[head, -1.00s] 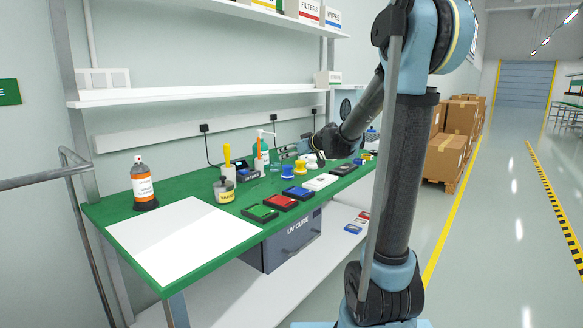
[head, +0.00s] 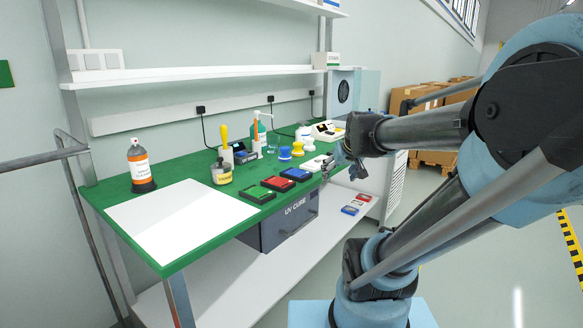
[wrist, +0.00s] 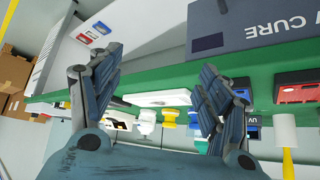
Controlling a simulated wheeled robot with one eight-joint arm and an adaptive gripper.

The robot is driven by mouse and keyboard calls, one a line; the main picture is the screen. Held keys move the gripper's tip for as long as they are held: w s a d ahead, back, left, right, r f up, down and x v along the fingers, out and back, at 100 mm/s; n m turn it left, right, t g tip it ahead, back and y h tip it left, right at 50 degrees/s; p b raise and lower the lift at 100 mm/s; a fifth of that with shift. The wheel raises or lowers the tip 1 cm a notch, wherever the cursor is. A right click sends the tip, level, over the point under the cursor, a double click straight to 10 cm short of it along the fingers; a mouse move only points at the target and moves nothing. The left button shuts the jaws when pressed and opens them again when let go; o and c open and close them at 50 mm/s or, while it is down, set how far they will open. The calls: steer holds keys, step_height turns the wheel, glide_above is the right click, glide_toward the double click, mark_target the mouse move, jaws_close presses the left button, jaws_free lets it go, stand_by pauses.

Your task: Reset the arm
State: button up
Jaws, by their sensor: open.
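My gripper (head: 340,168) is at the front edge of the green bench (head: 178,173), near its right part, with my arm reaching in from the right. In the wrist view my gripper (wrist: 160,65) has its two fingers spread wide apart with nothing between them. The bench's green edge (wrist: 150,85) crosses behind the fingers. A white block, a yellow spool (wrist: 168,118) and a white spool (wrist: 145,122) show beyond the gap, apart from the fingers.
Black, red (head: 274,183) and blue (head: 295,174) trays line the bench front. The UV CURE box (head: 290,220) hangs below. Cardboard boxes (head: 430,97) stand back right.

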steer(key=s+d+f+g, duration=0.1)
steer(key=s+f+g, duration=0.1)
steer(key=s+f, duration=0.4)
steer(key=s+d+f+m+g+h, duration=0.1)
steer(key=s+d+f+g, duration=0.1)
steer(key=s+f, duration=0.5)
steer(key=s+g, duration=0.1)
steer(key=s, duration=0.5)
steer(key=shift+s, duration=0.15)
steer(key=shift+w+f, duration=0.15)
steer(key=shift+w, duration=0.35)
